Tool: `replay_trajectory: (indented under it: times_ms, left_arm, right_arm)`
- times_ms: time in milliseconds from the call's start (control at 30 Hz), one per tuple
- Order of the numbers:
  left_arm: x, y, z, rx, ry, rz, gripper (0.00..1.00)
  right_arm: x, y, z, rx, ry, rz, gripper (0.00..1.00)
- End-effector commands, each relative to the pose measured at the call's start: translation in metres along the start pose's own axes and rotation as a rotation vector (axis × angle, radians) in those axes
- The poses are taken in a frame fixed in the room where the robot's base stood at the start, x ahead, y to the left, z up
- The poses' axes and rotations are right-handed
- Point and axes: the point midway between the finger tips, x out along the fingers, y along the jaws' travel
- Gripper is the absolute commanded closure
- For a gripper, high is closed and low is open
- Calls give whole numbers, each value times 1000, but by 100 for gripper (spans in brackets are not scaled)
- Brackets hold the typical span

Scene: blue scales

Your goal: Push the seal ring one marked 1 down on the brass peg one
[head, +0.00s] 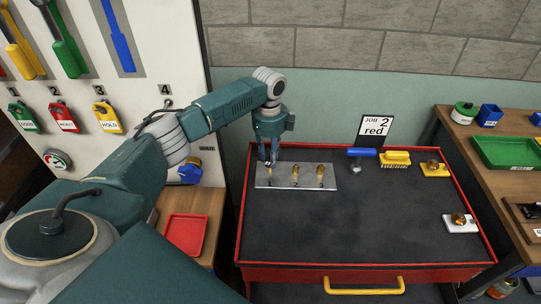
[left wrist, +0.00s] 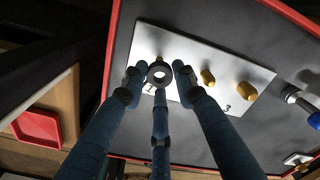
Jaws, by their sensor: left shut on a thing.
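A metal plate (head: 283,183) with brass pegs lies at the back left of the red-edged bench top; it also shows in the left wrist view (left wrist: 225,65). My left gripper (head: 267,160) points down over the plate's left end. In the left wrist view its fingers (left wrist: 158,82) are closed around a dark seal ring (left wrist: 160,74). A light spot shows through the ring's hole. The peg at that end is mostly hidden by the ring and fingers, so I cannot tell whether the ring is around it. The middle peg (left wrist: 207,77) and right peg (left wrist: 246,91) stand bare. My right gripper is not in view.
A blue-handled tool (head: 361,153), a yellow brush (head: 395,158) and a yellow block with a brass part (head: 434,168) line the back edge. A white block (head: 460,222) sits at right. A job card (head: 375,131) stands behind. The bench's middle is clear.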

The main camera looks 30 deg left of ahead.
Motion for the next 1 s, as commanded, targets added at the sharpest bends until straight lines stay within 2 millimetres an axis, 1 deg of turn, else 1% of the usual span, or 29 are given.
replay_trajectory:
  times_ms: [467, 733, 1000]
  left_arm:
    - [0, 0, 0, 1, 0, 0, 84]
    - [-1, 0, 0, 3, 0, 0, 84]
    - [0, 0, 0, 3, 0, 0, 84]
  right_arm:
    - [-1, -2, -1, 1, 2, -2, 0]
    - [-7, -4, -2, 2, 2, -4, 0]
    - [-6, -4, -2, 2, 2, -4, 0]
